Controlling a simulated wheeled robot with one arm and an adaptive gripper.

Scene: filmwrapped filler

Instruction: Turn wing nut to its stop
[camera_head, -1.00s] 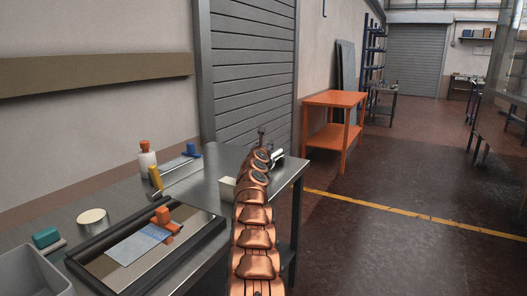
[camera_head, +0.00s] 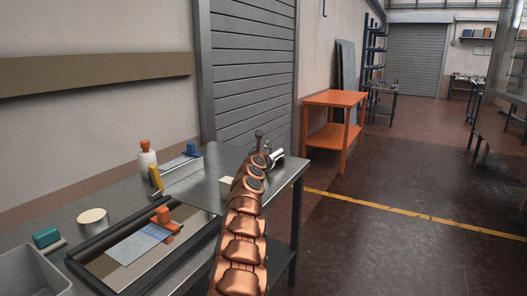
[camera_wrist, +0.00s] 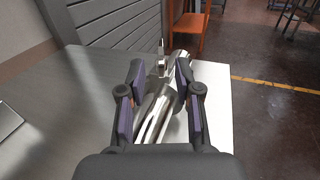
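A shiny metal cylindrical fitting (camera_wrist: 153,117) lies slanted on the steel bench in the wrist view, and part of it shows beyond my arm in the head view (camera_head: 276,155). A small upright metal piece (camera_wrist: 162,65) stands at its far end; it may be the wing nut, but its wings are too small to make out. My gripper (camera_wrist: 159,72) is open, with its dark fingers apart on either side of the fitting and the small piece. I see no clear contact. In the head view my copper arm hides most of the gripper.
The steel bench (camera_head: 212,166) also holds a framed tray (camera_head: 125,268) with an orange clamp (camera_head: 163,220), a white bottle (camera_head: 147,160), a round pale lid (camera_head: 93,217) and a grey bin (camera_head: 30,272). An orange table (camera_head: 335,98) stands beyond.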

